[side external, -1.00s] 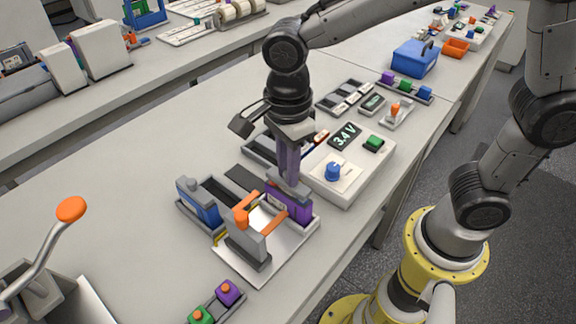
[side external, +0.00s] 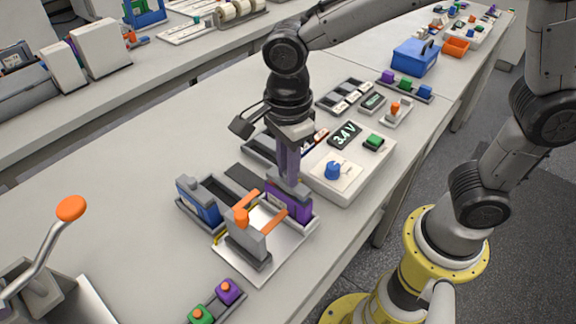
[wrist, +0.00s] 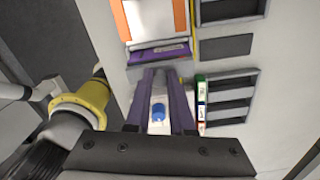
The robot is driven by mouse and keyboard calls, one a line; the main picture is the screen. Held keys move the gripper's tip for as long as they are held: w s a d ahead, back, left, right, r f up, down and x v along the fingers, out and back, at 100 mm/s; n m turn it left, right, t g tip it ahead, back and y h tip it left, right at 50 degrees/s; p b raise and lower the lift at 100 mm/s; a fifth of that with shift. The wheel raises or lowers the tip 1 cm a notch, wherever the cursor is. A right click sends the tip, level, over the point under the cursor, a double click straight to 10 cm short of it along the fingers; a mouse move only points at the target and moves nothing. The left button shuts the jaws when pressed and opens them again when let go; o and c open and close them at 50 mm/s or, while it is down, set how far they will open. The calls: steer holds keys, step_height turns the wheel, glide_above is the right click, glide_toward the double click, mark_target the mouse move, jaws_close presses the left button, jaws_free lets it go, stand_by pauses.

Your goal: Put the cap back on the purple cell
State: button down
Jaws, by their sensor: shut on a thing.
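The purple cell (side external: 290,206) stands in the fixture with the orange clamp (side external: 273,222), at its right side. It also shows in the wrist view (wrist: 158,54), just past my fingertips. My gripper (side external: 290,180) points down right over the cell. Its fingers are shut on the grey cap (side external: 288,187), which is at the cell's top. The fingers hide part of the cap, and I cannot tell whether it is fully seated. In the wrist view my fingertips (wrist: 163,70) are close against the cell's top edge.
A blue cell (side external: 199,204) sits in the grey tray left of the fixture. The white cycler box (side external: 347,180), with a blue knob and a 3.4 V display, stands close on the right. Purple and green buttons (side external: 216,302) are in front.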

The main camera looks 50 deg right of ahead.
steer(key=shift+f, duration=0.4)
stand_by(0.4)
stand_by(0.4)
steer(key=c, duration=0.7)
jaws_free()
steer(key=o, duration=0.5)
steer(key=shift+r, duration=0.1)
steer(key=shift+r, duration=3.45)
